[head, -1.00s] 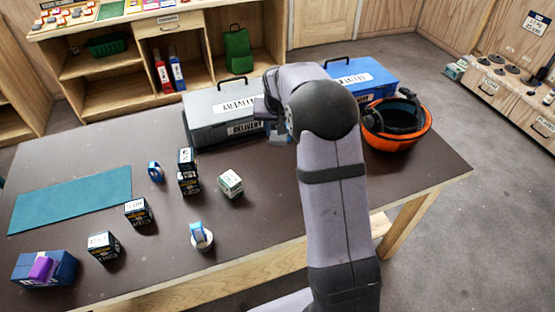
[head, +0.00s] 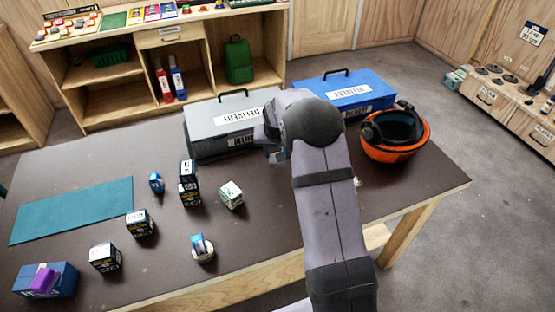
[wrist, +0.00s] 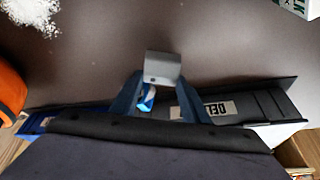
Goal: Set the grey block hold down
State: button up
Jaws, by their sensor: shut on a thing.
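The grey block hold (wrist: 163,67) is between the fingertips of my gripper (wrist: 160,88) in the wrist view, with the dark brown table top behind it. My gripper is shut on it. Whether the block touches the table cannot be told. A small blue and white thing (wrist: 147,98) shows between the fingers, just below the block in the picture. In the head view my gripper (head: 275,153) is mostly hidden by my own arm, in front of the grey delivery box, and the block cannot be made out there.
The grey delivery box (head: 208,134) and blue delivery box (head: 365,88) stand at the table's back. An orange helmet (head: 397,152) is at right. White powder (wrist: 35,15) lies nearby. Several small boxes, tape rolls and a teal mat (head: 75,210) occupy the left; bare table (head: 275,215) shows between.

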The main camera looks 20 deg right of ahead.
jog(key=shift+f+p, duration=0.45)
jog(key=shift+f, duration=1.4)
jog(key=shift+f, duration=0.1)
jog(key=shift+f, duration=0.15)
jog(key=o, duration=1.1)
jog(key=shift+c, duration=0.2)
jog(key=shift+r, duration=0.3)
jog(key=b+v, duration=0.2)
jog(key=v, duration=1)
